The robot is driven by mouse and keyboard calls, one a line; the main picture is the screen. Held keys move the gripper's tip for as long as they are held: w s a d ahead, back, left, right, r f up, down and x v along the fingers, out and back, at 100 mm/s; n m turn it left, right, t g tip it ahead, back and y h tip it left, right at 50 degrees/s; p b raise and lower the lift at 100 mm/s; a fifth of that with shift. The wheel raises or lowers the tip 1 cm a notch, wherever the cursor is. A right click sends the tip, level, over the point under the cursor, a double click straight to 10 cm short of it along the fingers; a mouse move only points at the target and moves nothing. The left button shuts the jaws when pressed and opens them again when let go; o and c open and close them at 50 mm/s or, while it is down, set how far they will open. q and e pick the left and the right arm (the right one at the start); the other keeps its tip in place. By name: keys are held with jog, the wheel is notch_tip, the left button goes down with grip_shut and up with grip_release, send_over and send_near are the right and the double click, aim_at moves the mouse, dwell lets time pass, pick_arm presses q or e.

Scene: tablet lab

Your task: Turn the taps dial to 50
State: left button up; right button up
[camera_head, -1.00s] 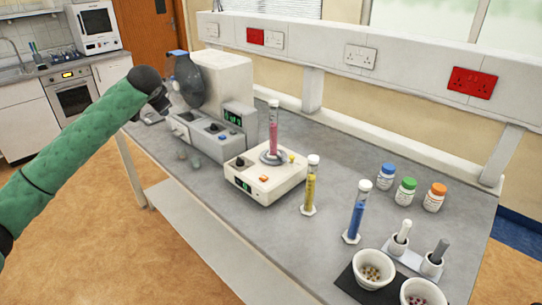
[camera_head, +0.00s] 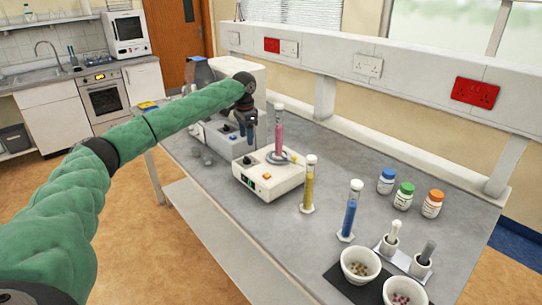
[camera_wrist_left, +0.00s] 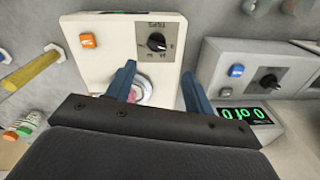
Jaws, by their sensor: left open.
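The cream tapping machine (camera_head: 268,182) stands on the grey bench and holds a cylinder with pink contents (camera_head: 279,135). In the left wrist view its black dial (camera_wrist_left: 156,42) sits on a dark marked plate, with an orange button (camera_wrist_left: 88,40) beside it. The plate's lettering appears upside down and its numbers are too small to read. My left gripper (camera_head: 246,130) is open and empty, above and behind the machine near the pink cylinder. In the wrist view its two blue fingers (camera_wrist_left: 158,90) are apart, clear of the dial. My right gripper is not in view.
A grey machine (camera_wrist_left: 225,65) with its own dial, blue button and green display is close beside. Yellow (camera_head: 309,185) and blue (camera_head: 350,212) cylinders stand to the right. Capped bottles (camera_head: 404,195), mortars and pestles are farther right.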

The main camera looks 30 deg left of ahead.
aim_at(246, 157)
pick_arm(q)
jog(key=shift+s+d+g, duration=0.1)
jog(key=shift+s+g, duration=0.2)
jog(key=shift+s, duration=0.15)
jog(key=shift+a+f+m, duration=0.15)
jog(key=shift+a+m, duration=0.05)
jog(key=shift+m, duration=0.1)
jog(key=shift+a+f, duration=0.15)
jog(key=shift+f, duration=0.15)
jog(key=shift+f+p, duration=1.4)
jog(key=shift+f, duration=2.2)
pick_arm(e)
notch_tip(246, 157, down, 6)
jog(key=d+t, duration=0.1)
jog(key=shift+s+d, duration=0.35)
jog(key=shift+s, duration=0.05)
pick_arm(q)
jog(key=shift+c, duration=0.2)
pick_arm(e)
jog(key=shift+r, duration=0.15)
pick_arm(q)
jog(key=c, duration=0.9)
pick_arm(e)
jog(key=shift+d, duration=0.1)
